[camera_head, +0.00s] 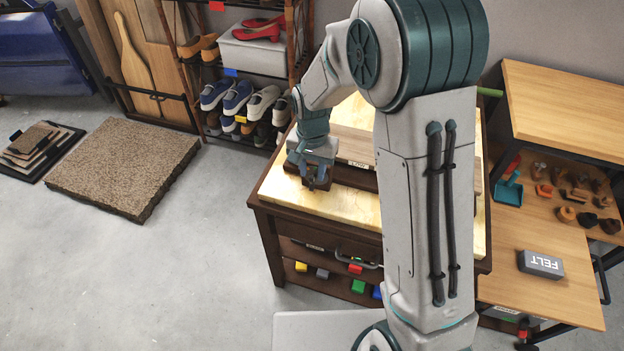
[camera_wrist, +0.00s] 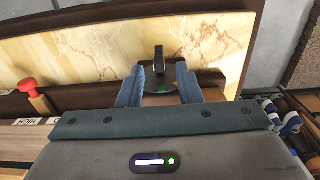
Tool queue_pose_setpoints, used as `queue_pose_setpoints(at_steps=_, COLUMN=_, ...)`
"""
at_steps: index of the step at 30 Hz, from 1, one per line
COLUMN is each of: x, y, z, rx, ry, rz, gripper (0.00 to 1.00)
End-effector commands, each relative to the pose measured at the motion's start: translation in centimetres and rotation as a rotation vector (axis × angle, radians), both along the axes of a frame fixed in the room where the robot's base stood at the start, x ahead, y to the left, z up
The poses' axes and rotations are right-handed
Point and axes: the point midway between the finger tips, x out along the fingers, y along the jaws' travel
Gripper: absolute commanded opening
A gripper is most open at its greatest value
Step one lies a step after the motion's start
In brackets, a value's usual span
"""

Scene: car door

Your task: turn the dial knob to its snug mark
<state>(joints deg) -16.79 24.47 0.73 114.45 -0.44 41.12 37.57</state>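In the wrist view, the two blue-grey fingers of my gripper (camera_wrist: 159,72) stand apart. A narrow black upright piece (camera_wrist: 159,60), apparently the dial knob's handle, shows between and just beyond the fingertips, with gaps on both sides. A small green patch (camera_wrist: 161,91) lies at its base on a dark plate; I cannot tell whether it is the snug mark. In the head view, my gripper (camera_head: 314,176) points down at the front left of the marbled top (camera_head: 325,208) of a dark wooden cabinet. There the knob is mostly hidden by my gripper.
A red-capped peg (camera_wrist: 27,85) and an upside-down HIGH label (camera_wrist: 25,121) sit at left in the wrist view. A shoe rack (camera_head: 240,70) stands behind the cabinet. At right is a wooden workbench (camera_head: 535,225) with a FELT block (camera_head: 541,264).

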Motion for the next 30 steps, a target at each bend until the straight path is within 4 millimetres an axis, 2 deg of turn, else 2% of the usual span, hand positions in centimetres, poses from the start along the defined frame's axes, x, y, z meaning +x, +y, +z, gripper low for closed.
queue_pose_setpoints(at_steps=3, x=-0.1, y=0.0, z=-2.1, rx=-0.001, ry=0.003, rz=0.0, gripper=0.32)
queue_pose_setpoints(at_steps=9, x=0.0, y=0.0, z=-3.9, rx=0.0, ry=0.0, rz=0.0, gripper=0.32)
queue_pose_setpoints(at_steps=19, x=0.0, y=0.0, z=-4.2, rx=0.0, ry=-0.001, rz=0.0, gripper=0.32)
queue_pose_setpoints(at_steps=20, x=0.0, y=0.0, z=-4.2, rx=0.0, ry=-0.001, rz=0.0, gripper=0.26)
queue_pose_setpoints(at_steps=21, x=0.0, y=0.0, z=-4.2, rx=0.0, ry=-0.001, rz=0.0, gripper=0.15)
queue_pose_setpoints(at_steps=23, x=0.0, y=0.0, z=-4.2, rx=0.0, ry=-0.001, rz=0.0, gripper=0.0)
queue_pose_setpoints(at_steps=30, x=0.0, y=0.0, z=-4.2, rx=-0.004, ry=0.0, rz=0.0, gripper=0.0)
